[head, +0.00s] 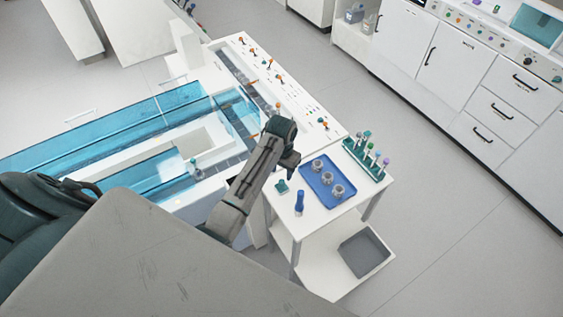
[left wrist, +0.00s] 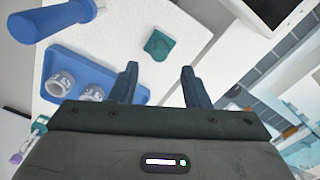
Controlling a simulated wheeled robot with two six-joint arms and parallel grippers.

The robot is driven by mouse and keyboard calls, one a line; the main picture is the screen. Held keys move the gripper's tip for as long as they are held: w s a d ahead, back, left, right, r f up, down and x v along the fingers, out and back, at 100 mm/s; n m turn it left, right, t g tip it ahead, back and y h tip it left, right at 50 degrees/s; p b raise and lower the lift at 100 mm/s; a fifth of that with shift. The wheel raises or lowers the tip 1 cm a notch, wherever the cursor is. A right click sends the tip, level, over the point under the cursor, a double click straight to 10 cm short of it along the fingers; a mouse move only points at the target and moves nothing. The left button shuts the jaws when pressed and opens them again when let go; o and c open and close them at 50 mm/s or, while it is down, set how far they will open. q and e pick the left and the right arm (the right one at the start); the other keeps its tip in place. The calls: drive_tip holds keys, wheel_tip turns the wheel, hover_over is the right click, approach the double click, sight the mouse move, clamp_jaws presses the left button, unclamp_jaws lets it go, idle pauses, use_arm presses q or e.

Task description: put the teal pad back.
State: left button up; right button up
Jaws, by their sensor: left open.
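The teal pad (head: 282,186) lies on the white side table, left of the blue tray. It also shows in the left wrist view (left wrist: 159,45), beyond and between the fingertips, and apart from them. My left gripper (head: 291,160) is over the table's back left part, near the pad. In the left wrist view its two fingers (left wrist: 159,70) are spread with nothing between them. My right gripper is not in view.
A blue tray (head: 318,199) holds several metal rings. A blue-handled tool (head: 299,203) stands near the pad. A teal rack (head: 379,171) with colour-topped tubes stands at the table's right end. A grey bin (head: 352,261) sits on the lower shelf. Blue transparent channels (head: 95,130) lie left.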

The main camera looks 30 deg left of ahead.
sight(281, 181)
use_arm(q)
wheel_tip(281, 181, up, 6)
drive_tip(key=b, duration=0.1)
drive_tip(key=shift+r, duration=0.2)
